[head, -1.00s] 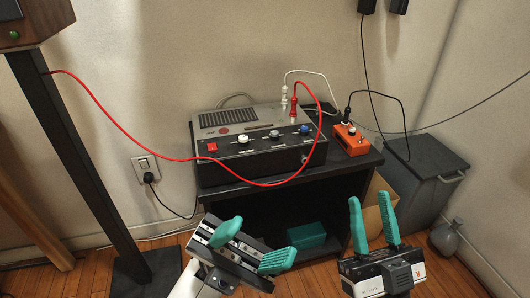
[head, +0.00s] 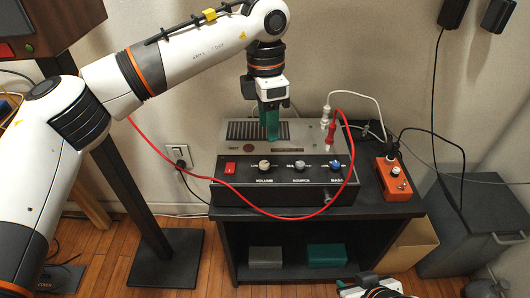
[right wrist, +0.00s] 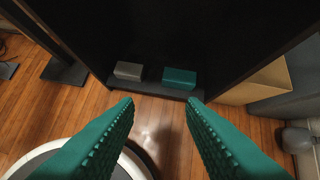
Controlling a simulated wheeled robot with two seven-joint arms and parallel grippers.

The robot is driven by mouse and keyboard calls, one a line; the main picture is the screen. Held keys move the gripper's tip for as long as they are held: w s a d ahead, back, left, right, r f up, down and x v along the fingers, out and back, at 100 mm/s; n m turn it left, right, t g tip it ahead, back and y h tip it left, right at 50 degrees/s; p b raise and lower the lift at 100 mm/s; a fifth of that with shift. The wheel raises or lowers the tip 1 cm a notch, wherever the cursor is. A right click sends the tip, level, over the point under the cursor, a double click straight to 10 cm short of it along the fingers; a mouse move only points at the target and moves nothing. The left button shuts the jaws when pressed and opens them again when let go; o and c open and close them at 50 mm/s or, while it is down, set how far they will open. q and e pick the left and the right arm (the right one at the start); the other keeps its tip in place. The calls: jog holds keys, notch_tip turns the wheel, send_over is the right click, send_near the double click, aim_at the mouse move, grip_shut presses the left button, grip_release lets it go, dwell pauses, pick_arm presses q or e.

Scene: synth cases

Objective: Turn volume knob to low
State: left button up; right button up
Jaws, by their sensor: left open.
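The amplifier (head: 227,196) is a grey-and-black box on a black stand. Its front panel has a red switch (head: 230,168) at the left, then a pale knob labelled VOLUME (head: 265,165), a grey SOURCE knob (head: 299,165) and a blue BASS knob (head: 336,165). My left gripper (head: 271,136) points down over the amplifier's top, above and behind the volume knob and apart from it. Its teal fingers overlap in this view; it is open and holds nothing visible. My right gripper (right wrist: 160,102) is open and empty, low before the stand; only part shows at the head view's bottom edge.
A red cable (head: 352,200) loops across the amplifier's front right, and a white cable rises behind. An orange pedal box (head: 393,176) sits right on the stand (head: 375,211). Grey and teal boxes (head: 326,255) lie on its shelf. A grey bin (head: 470,235) stands right.

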aim_at(265, 163)
pick_arm(q)
jog(key=f, duration=0.3)
jog(key=f+b, duration=0.1)
jog(key=f, duration=0.2)
jog(key=f+b, duration=0.1)
jog(key=f, duration=0.3)
jog(key=shift+w+a, duration=0.2)
jog(key=shift+a, duration=0.15)
jog(key=shift+f, duration=0.55)
pick_arm(e)
jog(key=w+a+r+t+y, duration=0.1)
jog(key=w+a+r+t, duration=0.2)
jog(key=w+r+t, duration=0.2)
jog(key=shift+w+r+t+y, duration=0.4)
jog(key=shift+w+t, duration=0.1)
jog(key=shift+w, duration=0.65)
pick_arm(q)
grip_shut()
pick_arm(e)
jog(key=shift+f, duration=0.1)
